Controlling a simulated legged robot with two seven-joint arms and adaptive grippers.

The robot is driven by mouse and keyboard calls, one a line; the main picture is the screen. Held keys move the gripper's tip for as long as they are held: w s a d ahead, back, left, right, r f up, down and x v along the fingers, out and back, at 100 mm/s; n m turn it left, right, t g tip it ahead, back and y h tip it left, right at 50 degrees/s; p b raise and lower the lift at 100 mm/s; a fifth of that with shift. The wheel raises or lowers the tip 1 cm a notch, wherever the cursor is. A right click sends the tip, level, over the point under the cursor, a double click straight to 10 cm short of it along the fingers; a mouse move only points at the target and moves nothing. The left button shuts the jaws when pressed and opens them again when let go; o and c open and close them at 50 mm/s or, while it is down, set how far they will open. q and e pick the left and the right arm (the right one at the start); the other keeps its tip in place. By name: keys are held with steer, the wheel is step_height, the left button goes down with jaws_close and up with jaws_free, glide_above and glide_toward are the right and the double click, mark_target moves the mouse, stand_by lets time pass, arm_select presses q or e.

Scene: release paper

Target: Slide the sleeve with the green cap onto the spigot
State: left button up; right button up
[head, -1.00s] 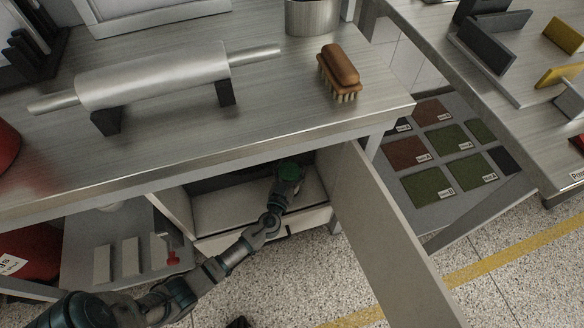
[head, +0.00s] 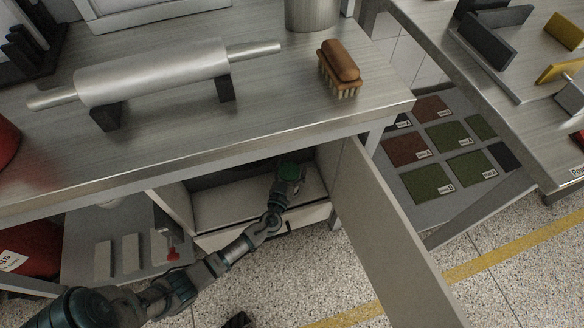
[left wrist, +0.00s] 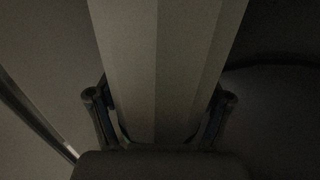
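My left gripper (head: 289,183) is inside the open compartment under the bench. In the left wrist view a pale, faceted upright body, seemingly the sleeve (left wrist: 160,60), stands between the two fingers of my left gripper (left wrist: 160,110). Both fingers lie against its sides. The wrist view is dark, and the sleeve's ends are outside it. I cannot make out the spigot in either view. My right gripper is not in view.
The bench top (head: 270,95) overhangs the compartment. An open door panel (head: 385,235) stands to the right of my left arm. A metal roller (head: 155,72) and a brown brush (head: 340,65) lie on the bench. Coloured sample squares (head: 430,180) lie on a low shelf at right.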

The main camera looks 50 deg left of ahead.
arm_select(q)
steer(key=shift+o, duration=0.9)
steer(key=v, duration=1.2)
steer(key=shift+f, duration=0.1)
